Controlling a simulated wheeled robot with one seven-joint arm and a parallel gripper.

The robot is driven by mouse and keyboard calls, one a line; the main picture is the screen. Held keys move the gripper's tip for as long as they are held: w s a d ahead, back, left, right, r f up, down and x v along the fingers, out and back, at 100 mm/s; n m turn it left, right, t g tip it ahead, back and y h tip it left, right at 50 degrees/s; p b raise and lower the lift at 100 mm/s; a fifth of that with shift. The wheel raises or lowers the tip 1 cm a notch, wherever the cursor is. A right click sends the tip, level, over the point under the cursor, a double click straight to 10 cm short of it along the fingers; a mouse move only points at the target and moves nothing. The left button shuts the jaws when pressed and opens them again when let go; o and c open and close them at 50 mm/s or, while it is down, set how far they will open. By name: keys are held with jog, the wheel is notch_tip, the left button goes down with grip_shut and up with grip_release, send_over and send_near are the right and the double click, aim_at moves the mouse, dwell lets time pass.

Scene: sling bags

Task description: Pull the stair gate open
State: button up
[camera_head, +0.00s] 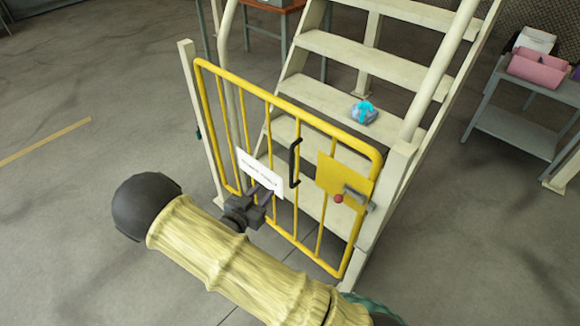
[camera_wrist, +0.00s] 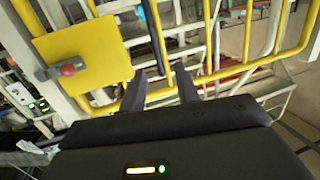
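The yellow barred stair gate (camera_head: 282,105) stands across the foot of the pale stairs, its right side close to the right post. A black upright handle (camera_head: 294,163) is fixed to its middle, and shows in the wrist view (camera_wrist: 155,38). A yellow latch plate (camera_head: 330,170) with a grey lever and red knob (camera_head: 338,198) is at the right; the knob also shows in the wrist view (camera_wrist: 67,69). My gripper (camera_head: 264,191) is in front of the gate, left of and below the handle. In the wrist view its fingers (camera_wrist: 162,84) are apart and empty, with the handle's end ahead between them.
A white sign (camera_head: 258,172) hangs on the gate behind my gripper. Pale posts (camera_head: 201,125) flank the gate. A blue item (camera_head: 363,112) lies on a stair tread (camera_head: 330,98). A grey cart (camera_head: 518,133) with a pink bin stands right. Floor to the left is clear.

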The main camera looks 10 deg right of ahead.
jog(key=shift+s+a+f+t+h, duration=0.1)
jog(key=shift+s+a+t+h, duration=0.15)
jog(key=shift+s+h, duration=0.5)
jog(key=p+x, duration=0.2)
jog(key=x, duration=1.5)
jog(key=shift+w+d, duration=0.2)
grip_shut()
